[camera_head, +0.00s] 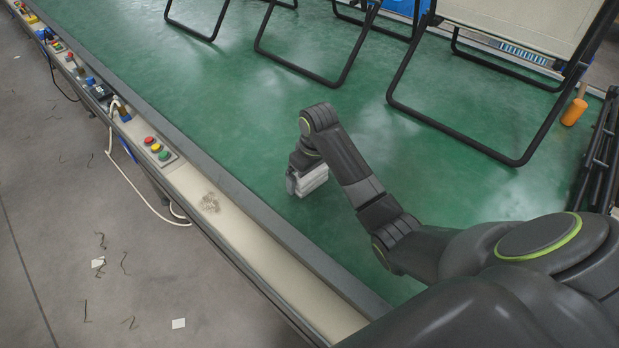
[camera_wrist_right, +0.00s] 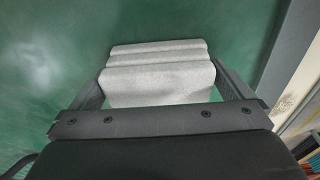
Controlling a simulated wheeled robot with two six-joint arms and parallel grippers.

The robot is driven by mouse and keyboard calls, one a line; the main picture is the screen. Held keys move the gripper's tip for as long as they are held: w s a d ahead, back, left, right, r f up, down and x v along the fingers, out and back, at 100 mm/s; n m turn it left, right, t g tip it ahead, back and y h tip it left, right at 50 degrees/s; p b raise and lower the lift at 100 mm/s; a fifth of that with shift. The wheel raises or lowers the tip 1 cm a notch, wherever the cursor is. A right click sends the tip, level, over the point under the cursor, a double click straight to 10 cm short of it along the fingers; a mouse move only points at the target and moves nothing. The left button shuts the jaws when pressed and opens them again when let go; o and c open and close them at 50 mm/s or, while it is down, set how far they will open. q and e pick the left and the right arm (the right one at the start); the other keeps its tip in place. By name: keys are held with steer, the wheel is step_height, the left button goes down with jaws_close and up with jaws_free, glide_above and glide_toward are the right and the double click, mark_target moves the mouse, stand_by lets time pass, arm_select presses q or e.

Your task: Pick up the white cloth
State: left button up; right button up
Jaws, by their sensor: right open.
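The white cloth (camera_head: 314,178) is a folded, pale grey-white bundle lying on the green table surface, near its left edge. In the right wrist view the cloth (camera_wrist_right: 158,72) shows its folded layers between my fingers. My right gripper (camera_head: 294,186) is down at the cloth, partly hiding it in the head view. In the wrist view the right gripper (camera_wrist_right: 165,85) is open, with one finger on each side of the cloth. Whether the fingers touch it I cannot tell. My left gripper is not in view.
Black-framed folding loungers (camera_head: 500,75) stand across the back of the green surface (camera_head: 225,110). An orange-handled tool (camera_head: 574,110) stands at the right. A beige ledge (camera_head: 190,185) with coloured buttons (camera_head: 158,148) and a hanging cable runs along the left. Green surface left of the loungers is clear.

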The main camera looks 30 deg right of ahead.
steer(key=shift+f, duration=0.35)
steer(key=shift+c, duration=0.4)
steer(key=c, duration=0.6)
step_height(320, 180, up, 9)
steer(key=shift+f+p, duration=0.1)
steer(key=shift+p, duration=0.55)
steer(key=shift+r+p, duration=0.55)
steer(key=shift+r, duration=0.15)
